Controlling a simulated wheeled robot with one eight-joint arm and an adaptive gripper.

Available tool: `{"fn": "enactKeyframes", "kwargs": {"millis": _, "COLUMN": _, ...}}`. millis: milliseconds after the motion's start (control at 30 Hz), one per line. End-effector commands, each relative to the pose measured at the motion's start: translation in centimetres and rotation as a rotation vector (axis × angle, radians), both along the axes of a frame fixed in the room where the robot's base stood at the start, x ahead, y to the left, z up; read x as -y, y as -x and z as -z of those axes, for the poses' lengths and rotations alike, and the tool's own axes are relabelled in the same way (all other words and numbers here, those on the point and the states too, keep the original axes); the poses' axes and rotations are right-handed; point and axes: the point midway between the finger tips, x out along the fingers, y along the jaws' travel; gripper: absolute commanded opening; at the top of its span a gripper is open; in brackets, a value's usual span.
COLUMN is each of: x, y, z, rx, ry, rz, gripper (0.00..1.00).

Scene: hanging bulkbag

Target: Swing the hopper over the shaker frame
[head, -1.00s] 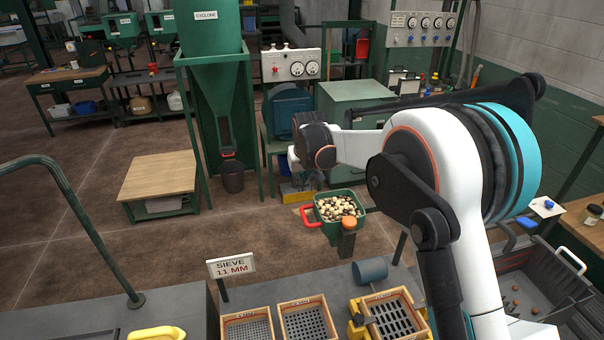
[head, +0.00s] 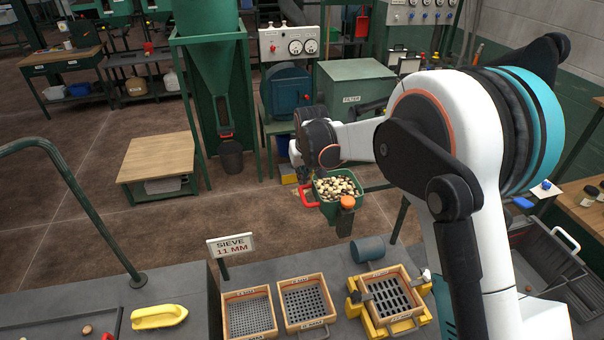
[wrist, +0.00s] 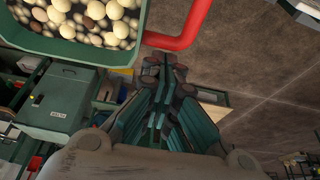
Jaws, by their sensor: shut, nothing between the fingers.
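The green hopper (head: 325,207), full of pale and dark nuts, hangs on an arm past the bench's far edge. Its red handle (head: 309,204) sticks out to the left. In the wrist view the hopper (wrist: 65,50) is at top left and the red handle (wrist: 188,32) at top centre. My gripper (head: 303,184) is at the hopper's far left side, close to the handle. In the wrist view my gripper (wrist: 165,75) is shut and empty, its tips just by the handle; contact cannot be told. The yellow shaker frame (head: 357,309) sits on the bench, nearer than the hopper, holding a slotted wooden sieve (head: 388,297).
Two more wooden sieves (head: 278,308) lie left of the shaker frame, behind them a "SIEVE 11 MM" sign (head: 232,244). A yellow-handled tool (head: 159,317) lies at left. A grey bin (head: 555,265) is at right.

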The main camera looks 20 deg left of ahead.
Motion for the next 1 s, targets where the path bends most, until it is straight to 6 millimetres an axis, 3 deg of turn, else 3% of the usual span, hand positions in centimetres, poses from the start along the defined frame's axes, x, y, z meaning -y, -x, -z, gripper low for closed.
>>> {"fn": "enactKeyframes", "kwargs": {"millis": 267, "x": 1.4, "y": 3.1, "z": 0.1, "rx": -0.001, "ry": 0.0, "rz": -0.085, "gripper": 0.0}}
{"fn": "enactKeyframes", "kwargs": {"millis": 467, "x": 4.1, "y": 7.5, "z": 0.2, "rx": -0.002, "ry": -0.001, "rz": -0.221, "gripper": 0.0}}
{"fn": "enactKeyframes", "kwargs": {"millis": 800, "x": 11.9, "y": 15.7, "z": 0.2, "rx": -0.001, "ry": -0.001, "rz": -0.526, "gripper": 0.0}}
{"fn": "enactKeyframes", "kwargs": {"millis": 1000, "x": 17.6, "y": 19.2, "z": 0.1, "rx": -0.001, "ry": -0.001, "rz": -0.706, "gripper": 0.0}}
